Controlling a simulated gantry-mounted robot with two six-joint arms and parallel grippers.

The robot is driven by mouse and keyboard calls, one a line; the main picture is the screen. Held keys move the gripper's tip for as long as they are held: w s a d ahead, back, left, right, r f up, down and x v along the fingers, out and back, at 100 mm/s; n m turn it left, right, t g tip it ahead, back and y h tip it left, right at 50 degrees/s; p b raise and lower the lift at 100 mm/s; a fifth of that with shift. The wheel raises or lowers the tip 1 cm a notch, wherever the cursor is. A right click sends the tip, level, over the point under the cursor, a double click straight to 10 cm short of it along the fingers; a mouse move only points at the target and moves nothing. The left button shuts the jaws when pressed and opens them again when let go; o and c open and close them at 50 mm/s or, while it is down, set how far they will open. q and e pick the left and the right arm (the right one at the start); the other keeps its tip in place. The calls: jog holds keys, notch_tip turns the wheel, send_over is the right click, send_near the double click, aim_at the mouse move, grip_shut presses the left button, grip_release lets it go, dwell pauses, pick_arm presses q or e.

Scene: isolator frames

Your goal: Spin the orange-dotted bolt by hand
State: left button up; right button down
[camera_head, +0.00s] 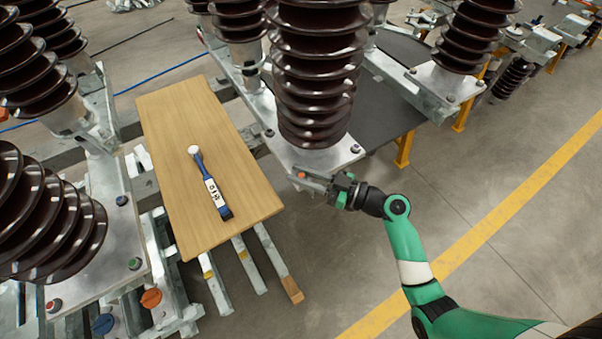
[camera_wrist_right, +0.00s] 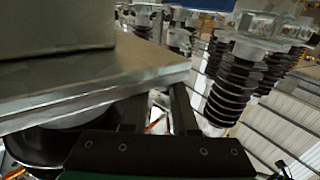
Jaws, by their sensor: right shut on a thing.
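The orange-dotted bolt (camera_head: 301,175) is at the near corner of the metal base plate under the central brown insulator (camera_head: 315,75) in the head view. My right gripper (camera_head: 306,177) reaches it from the right, with its fingers shut on the bolt. In the right wrist view the two dark fingers of my right gripper (camera_wrist_right: 158,108) stand beside the plate's edge. The bolt itself cannot be made out clearly there. My left gripper is not in view.
A wooden board (camera_head: 165,115) lies left of the plate, with a blue-handled tool (camera_head: 210,183) on it. More ribbed insulators on metal bases stand at left and behind. Open floor with a yellow line (camera_head: 480,232) lies to the right.

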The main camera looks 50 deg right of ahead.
jog(key=shift+m+h, duration=0.3)
jog(key=shift+h, duration=0.2)
